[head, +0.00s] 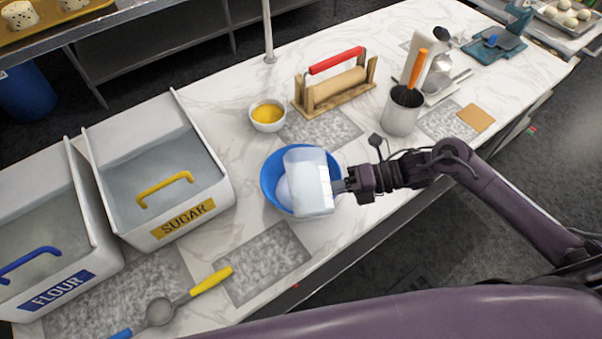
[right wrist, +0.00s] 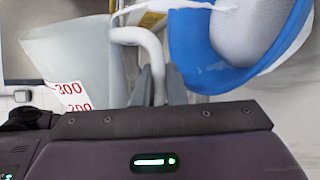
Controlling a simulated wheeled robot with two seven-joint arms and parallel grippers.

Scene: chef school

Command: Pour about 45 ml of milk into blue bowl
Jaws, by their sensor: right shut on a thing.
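The blue bowl (head: 268,176) stands on the marble counter and shows at the upper right in the right wrist view (right wrist: 190,48). A pale, translucent measuring jug (head: 312,190) is held tilted over it and hides much of its inside. The right wrist view shows the jug (right wrist: 75,60) with red markings and its white handle (right wrist: 150,42). My right gripper (head: 342,187) is shut on that handle. A rounded whitish mass (right wrist: 245,30) lies in the bowl. A white, liquid-looking band (right wrist: 197,5) crosses near the rim; I cannot tell how much has poured. My left gripper is out of view.
A small bowl of yellow contents (head: 268,125) and a rolling-pin stand (head: 335,85) are behind the bowl. The sugar bin (head: 215,165) is close on the left, and a utensil pot (head: 400,118) is to the right. Yellow-handled (head: 212,283) and blue-handled scoops lie in front.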

